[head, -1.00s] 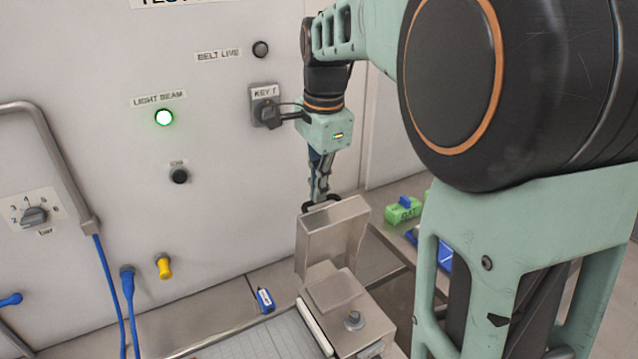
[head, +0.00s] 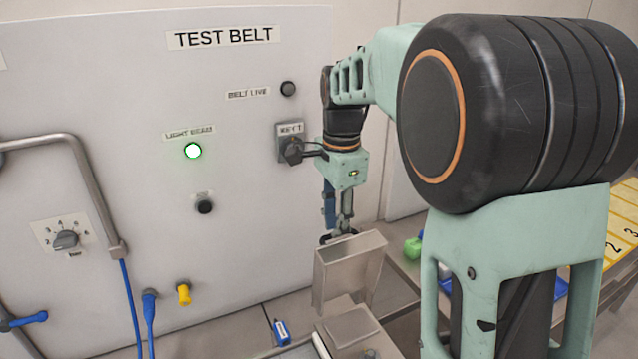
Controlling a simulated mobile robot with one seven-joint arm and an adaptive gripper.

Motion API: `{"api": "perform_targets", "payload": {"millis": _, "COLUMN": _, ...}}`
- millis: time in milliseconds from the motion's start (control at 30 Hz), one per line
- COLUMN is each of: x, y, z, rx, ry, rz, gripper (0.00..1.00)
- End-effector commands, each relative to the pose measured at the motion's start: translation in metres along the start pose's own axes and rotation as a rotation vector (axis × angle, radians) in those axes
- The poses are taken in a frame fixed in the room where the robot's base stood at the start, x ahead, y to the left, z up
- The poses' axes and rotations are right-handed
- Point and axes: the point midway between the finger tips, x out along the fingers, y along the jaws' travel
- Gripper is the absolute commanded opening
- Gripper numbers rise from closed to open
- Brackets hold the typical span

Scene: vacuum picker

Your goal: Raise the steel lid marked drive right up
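The steel lid (head: 342,285) is a plain steel box shape standing up at the back of a steel housing (head: 352,328). It looks nearly upright, and no marking on it is legible. My gripper (head: 338,237) points down at the lid's top rear edge. Its dark fingertips are partly hidden behind that edge, so I cannot tell whether they touch or hold it. The lower part of the housing is cut off by the bottom of the view.
A blue-and-white item (head: 281,331) lies left of the housing.

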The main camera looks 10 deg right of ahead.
Motion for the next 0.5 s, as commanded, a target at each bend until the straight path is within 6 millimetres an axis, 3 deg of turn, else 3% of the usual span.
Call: {"api": "perform_targets", "payload": {"millis": 500, "x": -0.015, "y": -0.035, "z": 0.000, "rx": 0.000, "ry": 0.001, "rz": -0.003, "gripper": 0.26}}
